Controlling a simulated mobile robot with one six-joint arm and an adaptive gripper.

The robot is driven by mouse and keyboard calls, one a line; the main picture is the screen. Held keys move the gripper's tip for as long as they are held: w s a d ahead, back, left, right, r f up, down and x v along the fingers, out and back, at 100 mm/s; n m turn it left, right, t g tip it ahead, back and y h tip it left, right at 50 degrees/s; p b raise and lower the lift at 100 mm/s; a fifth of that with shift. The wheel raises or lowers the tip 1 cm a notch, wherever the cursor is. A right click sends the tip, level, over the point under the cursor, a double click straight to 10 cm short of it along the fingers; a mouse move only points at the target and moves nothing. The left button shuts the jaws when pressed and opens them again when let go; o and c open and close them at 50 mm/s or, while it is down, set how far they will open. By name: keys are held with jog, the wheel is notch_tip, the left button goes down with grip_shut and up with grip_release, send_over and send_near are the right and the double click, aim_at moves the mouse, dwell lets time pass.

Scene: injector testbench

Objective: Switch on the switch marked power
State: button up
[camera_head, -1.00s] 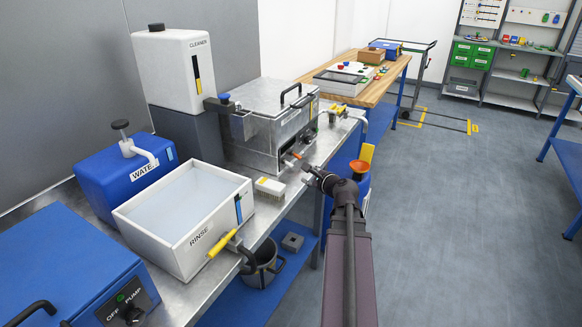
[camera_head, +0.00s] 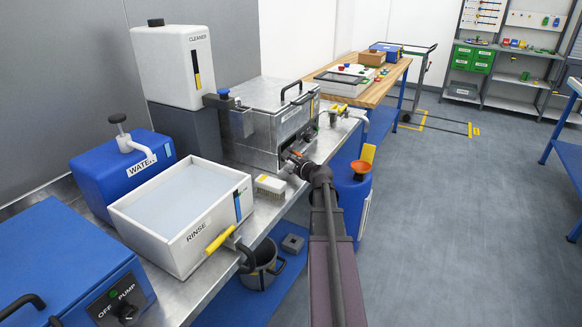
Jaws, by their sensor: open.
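A steel box with a hinged lid (camera_head: 262,98) stands on the steel bench in the middle of the view. Its front panel (camera_head: 307,134) carries dark knobs and small marks, too small to read. I cannot tell which control is marked power. My gripper (camera_head: 287,157) is at the lower front of this box, close to the panel. Its fingers are small and dark, and it holds nothing that I can see. Whether it touches the panel cannot be told. My wrist and arm hide part of the area to the right of the gripper.
A white brush-like block (camera_head: 270,186) lies just below my gripper. The white RINSE tank (camera_head: 180,213), blue WATER tank (camera_head: 125,170) and blue PUMP box (camera_head: 65,265) stand left. A blue container with an orange funnel (camera_head: 352,190) stands right of my arm. Floor at right is clear.

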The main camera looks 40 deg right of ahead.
jog(key=shift+w+f, duration=0.1)
jog(key=shift+w, duration=0.35)
grip_shut()
jog(key=shift+r+g+p, duration=0.25)
jog(key=shift+g+p, duration=0.15)
jog(key=shift+p, duration=0.3)
jog(key=shift+r+n+g+p, duration=0.15)
jog(key=shift+n+g+p, duration=0.15)
jog(key=shift+p, duration=0.4)
jog(key=g+p, duration=0.1)
jog(key=p, duration=0.2)
jog(key=shift+s+r+n+g+h, duration=0.1)
jog(key=shift+r+n+g+h, duration=0.2)
jog(key=shift+r+n+g, duration=0.1)
jog(key=g+p, duration=0.2)
jog(key=p, duration=0.1)
jog(key=shift+r+n+h, duration=0.15)
jog(key=shift+n+h, duration=0.15)
jog(key=shift+n+g+p, duration=0.3)
jog(key=shift+g+p, duration=0.55)
jog(key=shift+g, duration=0.05)
